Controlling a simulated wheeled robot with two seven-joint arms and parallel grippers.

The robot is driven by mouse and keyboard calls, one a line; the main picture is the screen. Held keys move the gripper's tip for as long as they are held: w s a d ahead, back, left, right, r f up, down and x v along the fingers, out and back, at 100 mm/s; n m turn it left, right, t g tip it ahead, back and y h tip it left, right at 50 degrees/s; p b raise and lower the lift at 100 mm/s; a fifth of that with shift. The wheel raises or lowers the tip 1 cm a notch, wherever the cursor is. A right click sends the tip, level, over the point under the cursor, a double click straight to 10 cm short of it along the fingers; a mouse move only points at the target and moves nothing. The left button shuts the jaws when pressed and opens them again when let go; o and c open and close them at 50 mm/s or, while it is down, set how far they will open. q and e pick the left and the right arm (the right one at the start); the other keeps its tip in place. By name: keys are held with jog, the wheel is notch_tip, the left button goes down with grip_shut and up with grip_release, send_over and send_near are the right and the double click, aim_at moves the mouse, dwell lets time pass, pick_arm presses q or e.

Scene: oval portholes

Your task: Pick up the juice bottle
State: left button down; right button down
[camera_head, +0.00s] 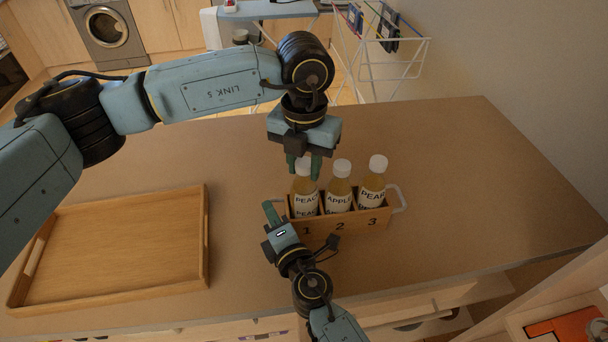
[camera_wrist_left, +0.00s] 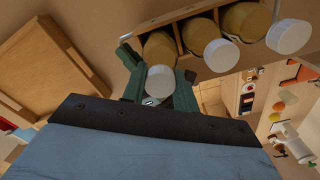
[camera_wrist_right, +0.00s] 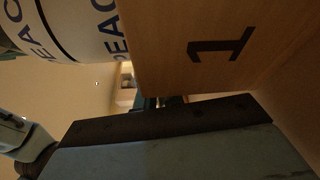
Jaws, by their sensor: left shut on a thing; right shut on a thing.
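A wooden carrier holds three yellowish juice bottles with white caps, in compartments numbered 1, 2 and 3. The bottle in compartment 1 (camera_head: 305,199) has a label starting "PEAC". The middle one (camera_head: 339,194) reads "APPLE", and the right one (camera_head: 372,188) starts "PEA". My left gripper (camera_head: 304,172) points down over compartment 1, shut on the first bottle near its cap; the cap (camera_wrist_left: 160,80) shows between the fingers in the left wrist view. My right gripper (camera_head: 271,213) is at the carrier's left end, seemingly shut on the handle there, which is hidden.
The carrier (camera_head: 355,232) stands on a brown counter (camera_head: 470,180), its right white handle (camera_head: 400,198) free. An empty wooden tray (camera_head: 115,245) lies at the left. The counter is clear to the right. A drying rack (camera_head: 380,50) stands behind the counter.

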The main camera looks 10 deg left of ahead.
pick_arm(q)
notch_tip(320, 180, up, 16)
jog(key=shift+r, duration=0.25)
pick_arm(e)
jog(key=shift+f, duration=0.15)
jog(key=c, duration=1.4)
grip_release()
jog(key=shift+c, duration=0.2)
jog(key=shift+s, duration=0.1)
